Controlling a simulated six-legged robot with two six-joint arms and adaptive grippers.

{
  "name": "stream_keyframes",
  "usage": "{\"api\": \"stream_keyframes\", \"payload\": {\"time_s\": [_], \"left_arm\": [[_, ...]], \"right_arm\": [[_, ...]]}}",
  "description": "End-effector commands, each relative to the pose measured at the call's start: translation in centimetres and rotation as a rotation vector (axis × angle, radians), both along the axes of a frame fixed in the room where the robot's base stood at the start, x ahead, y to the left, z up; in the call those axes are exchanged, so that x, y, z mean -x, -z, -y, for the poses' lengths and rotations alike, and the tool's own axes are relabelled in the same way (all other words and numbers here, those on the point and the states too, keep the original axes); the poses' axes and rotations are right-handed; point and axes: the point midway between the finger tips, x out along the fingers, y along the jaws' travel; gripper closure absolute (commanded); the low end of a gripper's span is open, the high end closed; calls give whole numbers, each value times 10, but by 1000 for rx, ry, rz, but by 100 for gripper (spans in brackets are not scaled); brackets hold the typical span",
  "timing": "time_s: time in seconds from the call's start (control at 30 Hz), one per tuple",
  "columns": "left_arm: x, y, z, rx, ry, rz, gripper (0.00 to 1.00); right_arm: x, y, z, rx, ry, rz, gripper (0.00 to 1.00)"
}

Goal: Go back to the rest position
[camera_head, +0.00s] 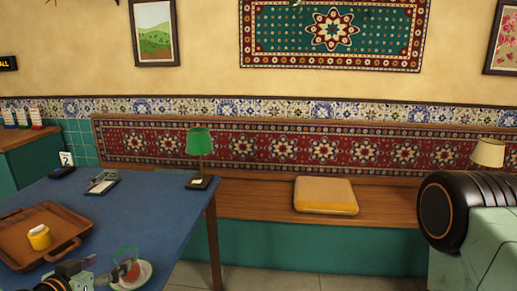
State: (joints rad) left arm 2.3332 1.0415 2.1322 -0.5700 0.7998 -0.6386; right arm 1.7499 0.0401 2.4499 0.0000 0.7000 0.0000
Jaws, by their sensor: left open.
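My left gripper (80,275) shows only in part at the bottom left edge, low over the blue table (150,215), and is open. It is close to the glass (126,266) with something reddish in it, which stands on a white saucer (146,272). I cannot tell whether they touch. A brown wooden tray (62,215) lies on the table beyond the gripper, with a small yellow pot (39,237) in it. A large dark round part of my own arm shows at the right; my right gripper is not in view.
A green lamp (200,142), a clipboard-like item (102,182) and a dark object with a number card (65,160) stand at the table's far side. A wooden bench (250,196) with a yellow cushion (325,195) runs along the wall. The floor right of the table is clear.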

Motion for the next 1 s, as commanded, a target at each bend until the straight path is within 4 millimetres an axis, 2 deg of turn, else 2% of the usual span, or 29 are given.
{"api": "stream_keyframes", "payload": {"time_s": [0.03, 0.2, 0.6, 1.0], "left_arm": [[-5, 5, 1, -5, 4, 0, 23], [-20, 11, 2, -6, 2, -1, 23], [-55, 25, 5, -4, 2, -1, 23], [-62, 25, 5, 1, 0, 0, 23]], "right_arm": [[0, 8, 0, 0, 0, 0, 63], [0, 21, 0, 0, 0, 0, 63], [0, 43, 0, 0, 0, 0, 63], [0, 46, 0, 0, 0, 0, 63]]}}
